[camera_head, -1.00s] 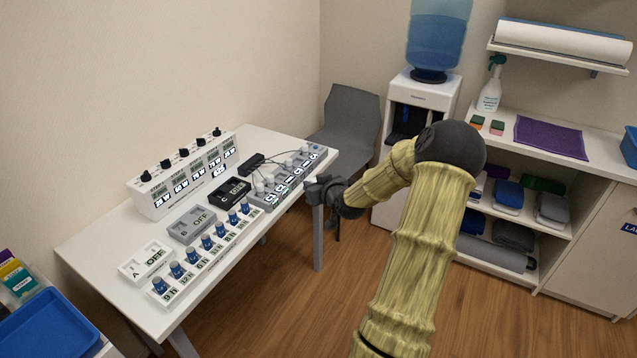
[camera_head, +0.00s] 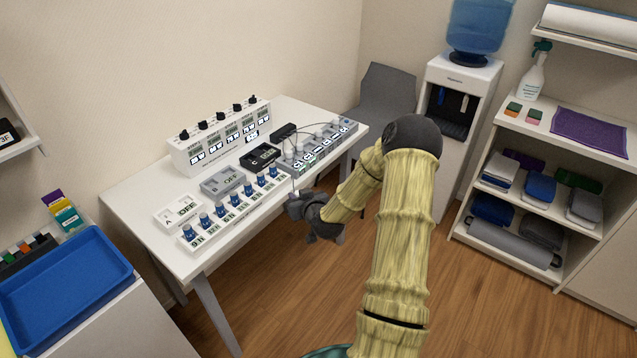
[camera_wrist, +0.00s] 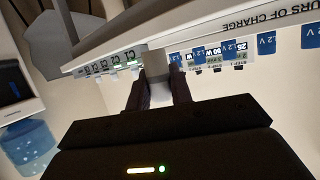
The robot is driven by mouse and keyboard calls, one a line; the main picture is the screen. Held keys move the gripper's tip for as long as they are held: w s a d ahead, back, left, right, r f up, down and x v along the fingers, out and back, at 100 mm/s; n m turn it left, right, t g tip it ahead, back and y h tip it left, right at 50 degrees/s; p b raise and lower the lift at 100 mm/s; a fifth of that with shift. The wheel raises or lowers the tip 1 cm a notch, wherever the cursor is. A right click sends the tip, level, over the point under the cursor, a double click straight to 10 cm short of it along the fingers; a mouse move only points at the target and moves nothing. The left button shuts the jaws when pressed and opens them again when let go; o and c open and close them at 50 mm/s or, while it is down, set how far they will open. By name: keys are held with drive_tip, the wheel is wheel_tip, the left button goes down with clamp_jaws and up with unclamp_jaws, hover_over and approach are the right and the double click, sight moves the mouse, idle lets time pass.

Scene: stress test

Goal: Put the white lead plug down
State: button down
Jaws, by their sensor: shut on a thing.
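My gripper (camera_head: 296,196) is at the front edge of the white table (camera_head: 138,212), near the right end of a row of blue cells (camera_head: 235,198). In the wrist view its two dark fingers (camera_wrist: 158,88) are closed on a pale, whitish piece, the white lead plug (camera_wrist: 158,66). In the head view the plug is too small to make out clearly. Behind the gripper stands a grey strip of labelled sockets (camera_head: 318,152) with several white plugs and thin dark leads. The strip's labels also show in the wrist view (camera_wrist: 112,62).
On the table are grey switch box B (camera_head: 222,182), white switch box A (camera_head: 178,210), a black box (camera_head: 260,156) and a white unit with knobs (camera_head: 190,156). A grey chair (camera_head: 385,95) stands behind the table's right end. A blue tray (camera_head: 65,285) is at lower left.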

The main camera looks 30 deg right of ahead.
drive_tip(key=s+a+f, duration=0.2)
drive_tip(key=a+f, duration=0.3)
drive_tip(key=a, duration=0.3)
drive_tip(key=s+a+f+n+y, duration=0.1)
drive_tip(key=s+a+f, duration=0.1)
drive_tip(key=a+f, duration=0.4)
drive_tip(key=a, duration=0.3)
